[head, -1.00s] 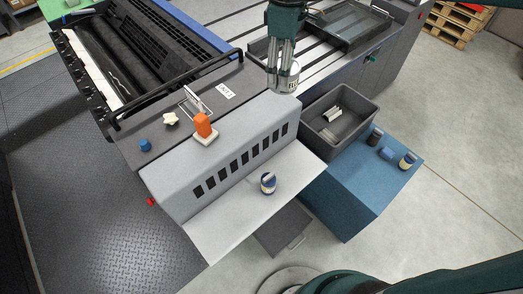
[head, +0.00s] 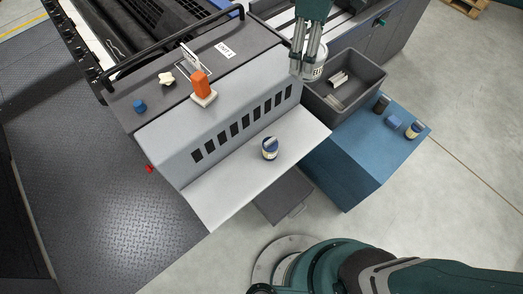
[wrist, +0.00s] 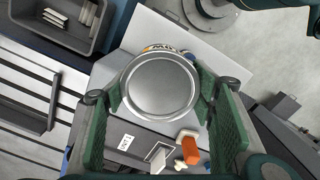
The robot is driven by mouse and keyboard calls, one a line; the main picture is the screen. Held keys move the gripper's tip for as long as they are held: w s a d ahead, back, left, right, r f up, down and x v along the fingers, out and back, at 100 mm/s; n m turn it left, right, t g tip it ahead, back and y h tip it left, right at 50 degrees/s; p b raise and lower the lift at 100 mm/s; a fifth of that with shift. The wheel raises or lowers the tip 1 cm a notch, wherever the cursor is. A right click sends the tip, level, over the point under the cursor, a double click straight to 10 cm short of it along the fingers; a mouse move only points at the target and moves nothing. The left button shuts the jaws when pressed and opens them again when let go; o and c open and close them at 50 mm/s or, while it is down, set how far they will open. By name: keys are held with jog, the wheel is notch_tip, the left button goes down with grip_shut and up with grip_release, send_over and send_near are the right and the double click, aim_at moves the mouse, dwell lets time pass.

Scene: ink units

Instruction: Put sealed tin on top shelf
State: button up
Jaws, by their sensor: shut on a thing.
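My gripper (head: 312,72) is shut on a tin (head: 314,70) with a white label, held up in the air near the right end of the light grey slotted housing (head: 225,118). In the wrist view my gripper (wrist: 160,95) has a green finger on each side of the tin, and its flat silver lid (wrist: 160,84) faces the camera, closed. A second tin (head: 270,150), white and dark blue with a blue top, stands on the lower light grey shelf (head: 225,195). A third similar tin (head: 414,131) stands on the blue cabinet.
An orange block on a white base (head: 202,88) stands on the housing. A dark grey bin (head: 370,88) holding pale pieces is right of my gripper. The blue cabinet (head: 350,165) also carries a dark jar (head: 382,103) and a blue block (head: 393,122). The shelf's front left is clear.

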send_over(291, 136)
notch_tip(291, 136, down, 25)
dwell(0.5)
jog(key=shift+d+r, duration=0.1)
jog(key=shift+f+b, duration=0.6)
jog(key=shift+f, duration=2.3)
jog(key=shift+f, duration=0.15)
jog(key=shift+f+b, duration=0.45)
jog(key=shift+f, duration=1.5)
jog(key=shift+f, duration=0.15)
jog(key=o, duration=1.2)
jog(key=shift+r, duration=0.2)
